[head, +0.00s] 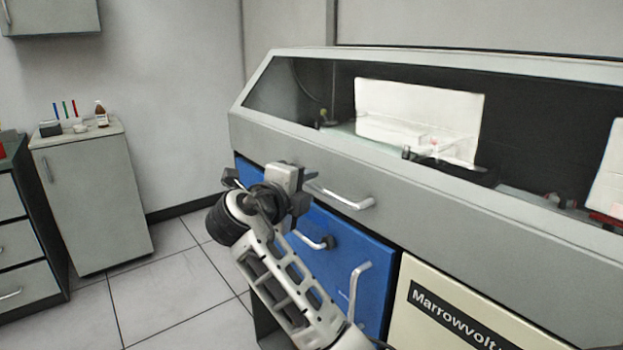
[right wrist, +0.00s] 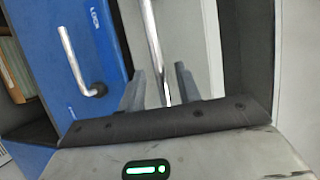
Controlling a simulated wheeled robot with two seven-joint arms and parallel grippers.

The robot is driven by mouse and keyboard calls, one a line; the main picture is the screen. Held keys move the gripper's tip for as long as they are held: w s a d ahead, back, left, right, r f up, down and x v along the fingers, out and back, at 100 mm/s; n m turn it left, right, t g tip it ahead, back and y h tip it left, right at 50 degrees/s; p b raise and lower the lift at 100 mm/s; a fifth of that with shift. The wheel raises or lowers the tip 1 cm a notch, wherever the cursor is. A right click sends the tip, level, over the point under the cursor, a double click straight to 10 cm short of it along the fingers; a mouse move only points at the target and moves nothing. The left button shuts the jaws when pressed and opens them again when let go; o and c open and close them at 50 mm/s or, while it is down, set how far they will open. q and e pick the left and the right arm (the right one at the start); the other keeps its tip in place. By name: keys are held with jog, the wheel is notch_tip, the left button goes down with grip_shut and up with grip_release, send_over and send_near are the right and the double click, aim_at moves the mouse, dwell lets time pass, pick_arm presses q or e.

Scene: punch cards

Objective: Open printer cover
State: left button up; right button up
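The printer cover (head: 400,195) is the long grey front with a slanted window, and it looks closed in the head view. Its silver bar handle (head: 345,197) sits low on the grey front. My right gripper (head: 300,192) is at the left end of this handle. In the right wrist view the two dark fingers of my right gripper (right wrist: 159,85) stand apart, with a silver bar (right wrist: 152,40) running between them. I see gaps beside the bar, so the gripper looks open around it. My left gripper is not in view.
Below the cover are a blue door (head: 345,265) with silver handles and a cream panel (head: 450,310) labelled Marrowvolt. The blue door also shows in the right wrist view (right wrist: 100,30). A grey cabinet (head: 95,195) with small bottles stands left. Tiled floor lies free between.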

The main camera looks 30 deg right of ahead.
jog(key=shift+x, duration=1)
jog(key=shift+w+d, duration=0.1)
jog(key=shift+d, duration=0.1)
grip_shut()
jog(key=shift+a+r, duration=0.1)
